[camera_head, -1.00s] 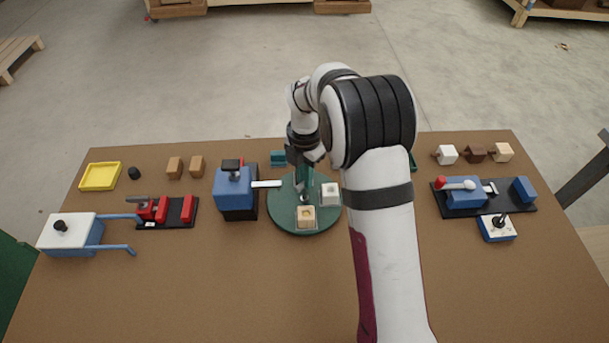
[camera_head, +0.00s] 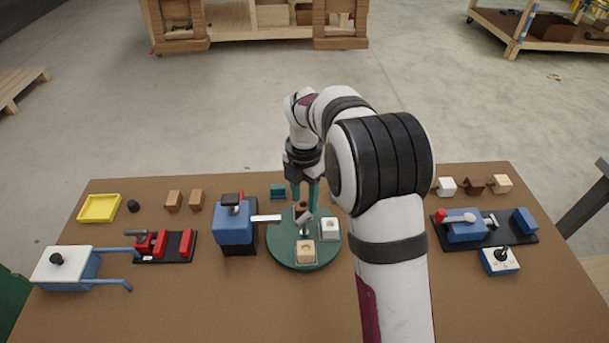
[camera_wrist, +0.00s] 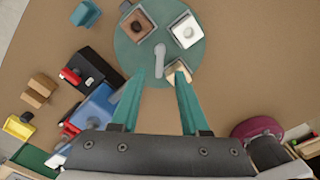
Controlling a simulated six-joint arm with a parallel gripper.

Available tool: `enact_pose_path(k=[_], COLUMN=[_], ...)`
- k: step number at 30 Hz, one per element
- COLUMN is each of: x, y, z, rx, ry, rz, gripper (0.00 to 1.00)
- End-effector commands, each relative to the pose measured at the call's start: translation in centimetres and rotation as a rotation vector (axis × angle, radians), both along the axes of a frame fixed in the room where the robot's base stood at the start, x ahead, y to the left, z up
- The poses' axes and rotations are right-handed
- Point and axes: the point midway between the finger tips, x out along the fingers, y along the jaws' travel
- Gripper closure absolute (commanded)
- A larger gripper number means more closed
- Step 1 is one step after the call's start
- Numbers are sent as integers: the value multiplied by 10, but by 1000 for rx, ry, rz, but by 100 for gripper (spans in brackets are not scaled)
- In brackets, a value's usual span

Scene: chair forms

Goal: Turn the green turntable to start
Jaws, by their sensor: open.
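The green turntable (camera_head: 281,248) lies flat mid-table, a round disc with a small grey handle (camera_wrist: 159,60) at its middle. It bears a light wood block (camera_head: 305,252) at the front, a white block (camera_head: 329,229) at the right and a brown block (camera_head: 301,209) toward the back. My gripper (camera_head: 305,208) is open and empty, with teal fingers pointing down above the turntable's back half. In the wrist view, my gripper (camera_wrist: 160,70) has its fingertips apart on either side of the handle's near end. The right finger overlaps a tan block's edge; contact cannot be told.
A blue device (camera_head: 233,222) with a white arm reaches toward the disc's left edge. A teal block (camera_head: 278,191) sits behind the disc. Red (camera_head: 165,244) and blue (camera_head: 466,226) clamp fixtures stand left and right. The front of the table is clear.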

Motion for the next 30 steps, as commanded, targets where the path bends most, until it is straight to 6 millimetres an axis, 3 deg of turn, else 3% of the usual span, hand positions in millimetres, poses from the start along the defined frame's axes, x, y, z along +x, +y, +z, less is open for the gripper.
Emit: enact_pose_path(k=[6,12,27,30], x=[1,1,-1,-19], y=[0,0,-1,-6], z=[69,102,107,116], rx=[0,-1,-1,10], ry=[-6,-2,-1,3], rz=[-1,0,-8,-176], gripper=[55,55,55,55])
